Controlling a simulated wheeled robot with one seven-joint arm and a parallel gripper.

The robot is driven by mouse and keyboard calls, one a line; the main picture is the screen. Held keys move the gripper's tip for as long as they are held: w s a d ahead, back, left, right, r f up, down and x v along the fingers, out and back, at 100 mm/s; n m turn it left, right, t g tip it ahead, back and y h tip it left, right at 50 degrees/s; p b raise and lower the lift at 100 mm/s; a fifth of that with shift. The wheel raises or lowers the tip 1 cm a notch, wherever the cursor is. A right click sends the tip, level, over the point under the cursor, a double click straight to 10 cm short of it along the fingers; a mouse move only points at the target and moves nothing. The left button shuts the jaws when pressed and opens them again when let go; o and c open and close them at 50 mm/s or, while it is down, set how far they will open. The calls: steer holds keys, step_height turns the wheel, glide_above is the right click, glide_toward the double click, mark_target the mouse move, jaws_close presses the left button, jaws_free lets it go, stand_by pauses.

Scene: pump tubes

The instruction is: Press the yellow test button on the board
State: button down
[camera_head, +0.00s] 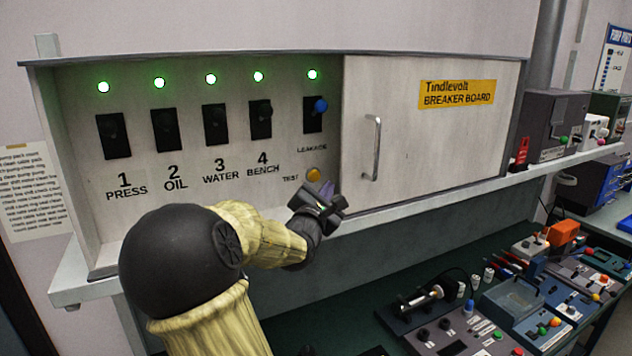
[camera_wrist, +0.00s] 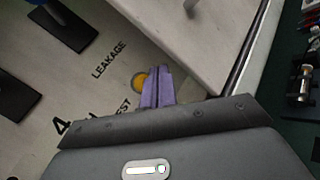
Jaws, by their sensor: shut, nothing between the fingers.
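The yellow test button (camera_head: 313,174) sits at the lower right of the open part of the breaker board (camera_head: 300,145), beside the word TEST and below the LEAKAGE switch. My gripper (camera_head: 327,188) is just below and right of the button, with its purple fingers shut and empty. In the wrist view the yellow button (camera_wrist: 139,83) shows partly behind the left side of the shut purple fingertips (camera_wrist: 157,72). The fingertips look very close to the button; I cannot tell whether they touch it.
The LEAKAGE switch (camera_head: 314,112) with a blue tip is above the button. Several black switches are to the left, with green lights lit above. The sliding door (camera_head: 430,150) with a metal handle (camera_head: 373,148) is close on the right. A bench (camera_head: 350,318) with devices lies below.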

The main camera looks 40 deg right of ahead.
mark_target(320, 175)
steer(key=w, duration=0.1)
steer(key=w+d, duration=0.1)
steer(key=w, duration=0.1)
steer(key=shift+p, duration=0.35)
steer(key=shift+w+d, duration=0.1)
steer(key=shift+w, duration=0.35)
stand_by(1.1)
steer(key=shift+w+d+r+p, duration=0.1)
steer(key=shift+w+p, duration=0.2)
steer(key=shift+p, duration=0.15)
steer(key=shift+w, duration=0.1)
steer(key=shift+w+d+p, duration=0.2)
steer(key=shift+w+p, duration=0.2)
steer(key=shift+w, duration=0.2)
stand_by(1.0)
steer(key=shift+s, duration=0.1)
steer(key=shift+s+a, duration=0.35)
steer(key=shift+s, duration=0.5)
